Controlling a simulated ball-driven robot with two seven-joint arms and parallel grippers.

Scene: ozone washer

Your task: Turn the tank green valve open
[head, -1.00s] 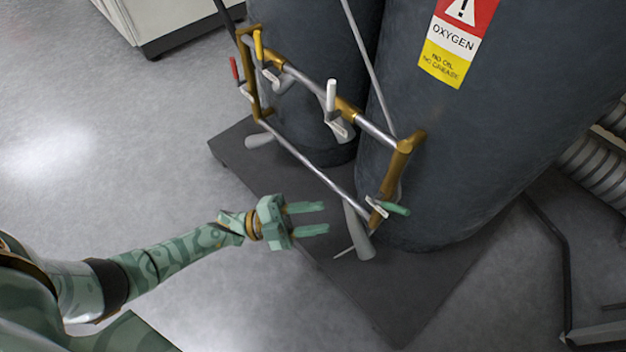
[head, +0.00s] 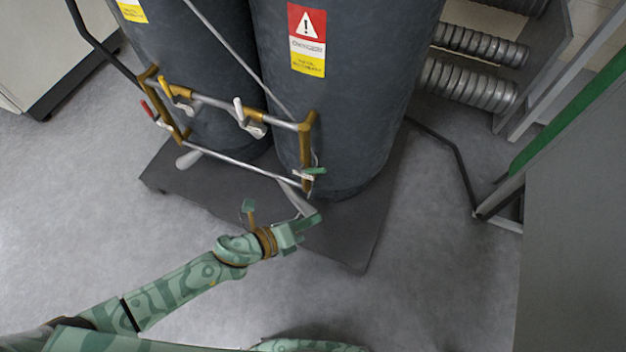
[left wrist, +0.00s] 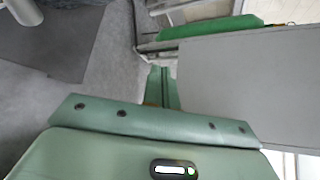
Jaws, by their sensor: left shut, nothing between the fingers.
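The green valve (head: 315,171) is a small green handle at the lower right corner of the pipe frame (head: 240,160) in front of the tanks. My left gripper (head: 312,221) is below the green valve in the head view, apart from it, and points to the right. It is shut and empty. Its closed fingers (left wrist: 163,88) also show in the left wrist view, where the green valve is not in sight. My right gripper is not in view.
Two dark tanks (head: 345,90) stand on a dark base plate (head: 350,240). The frame also bears red (head: 147,108), yellow (head: 166,88) and white (head: 239,110) handles. A grey panel (head: 575,220) stands at the right. The floor between is clear.

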